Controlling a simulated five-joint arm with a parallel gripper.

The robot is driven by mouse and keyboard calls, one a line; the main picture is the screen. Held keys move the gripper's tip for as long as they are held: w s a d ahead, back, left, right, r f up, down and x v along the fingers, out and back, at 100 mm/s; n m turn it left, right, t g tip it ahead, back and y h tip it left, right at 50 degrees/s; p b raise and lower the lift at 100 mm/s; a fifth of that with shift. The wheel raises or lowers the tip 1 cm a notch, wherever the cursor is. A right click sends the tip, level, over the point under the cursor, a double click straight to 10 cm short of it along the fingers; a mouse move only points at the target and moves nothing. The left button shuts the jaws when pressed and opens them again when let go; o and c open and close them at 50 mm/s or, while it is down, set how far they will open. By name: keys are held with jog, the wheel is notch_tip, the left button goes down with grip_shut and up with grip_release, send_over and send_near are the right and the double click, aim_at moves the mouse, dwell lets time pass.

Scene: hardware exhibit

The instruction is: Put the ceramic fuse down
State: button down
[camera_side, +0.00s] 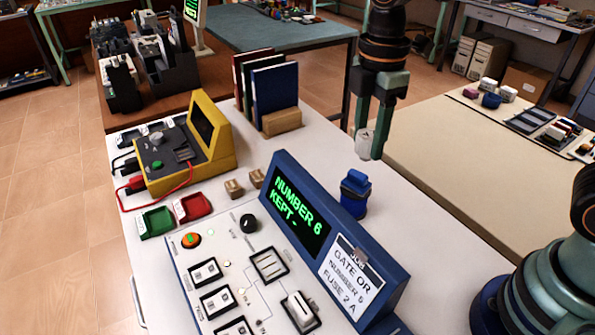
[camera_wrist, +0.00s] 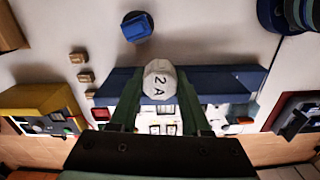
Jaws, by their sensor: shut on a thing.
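The ceramic fuse (camera_side: 363,146) is a small white piece. In the wrist view its end face (camera_wrist: 160,82) reads "2 A". My gripper (camera_side: 371,138) is shut on it and holds it in the air above the white table, clear of any surface. In the wrist view the green fingers of my gripper (camera_wrist: 160,103) stand on either side of the fuse. A white panel (camera_side: 235,250) with several black-framed sockets lies on the table, left of the fuse in the side view. A small green tray (camera_side: 156,222) and a red tray (camera_side: 193,207) lie empty beyond the panel.
A blue console (camera_side: 385,270) displays "NUMBER 6 KEPT -"; its card mentions "FUSE 2 A". A blue knob-like object (camera_side: 354,194) stands below the fuse in the side view. A yellow meter (camera_side: 205,145), small wooden blocks (camera_side: 234,188) and upright books (camera_side: 275,92) stand farther back.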

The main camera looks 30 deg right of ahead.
jog(key=d+f+m, duration=0.3)
jog(key=d+m, duration=0.8)
jog(key=m, duration=0.6)
jog(key=a+r, duration=0.1)
jog(key=a, duration=0.2)
jog(key=a+r, duration=0.1)
jog(key=a, duration=0.3)
jog(key=a+r, duration=0.1)
jog(key=a, duration=0.3)
jog(key=shift+r, duration=0.1)
jog(key=shift+s+a, duration=0.1)
jog(key=shift+a, duration=0.25)
notch_tip(320, 180, down, 20)
jog(key=shift+a+r, duration=0.1)
jog(key=shift+r, duration=0.05)
jog(key=shift+c, duration=1.8)
grip_release()
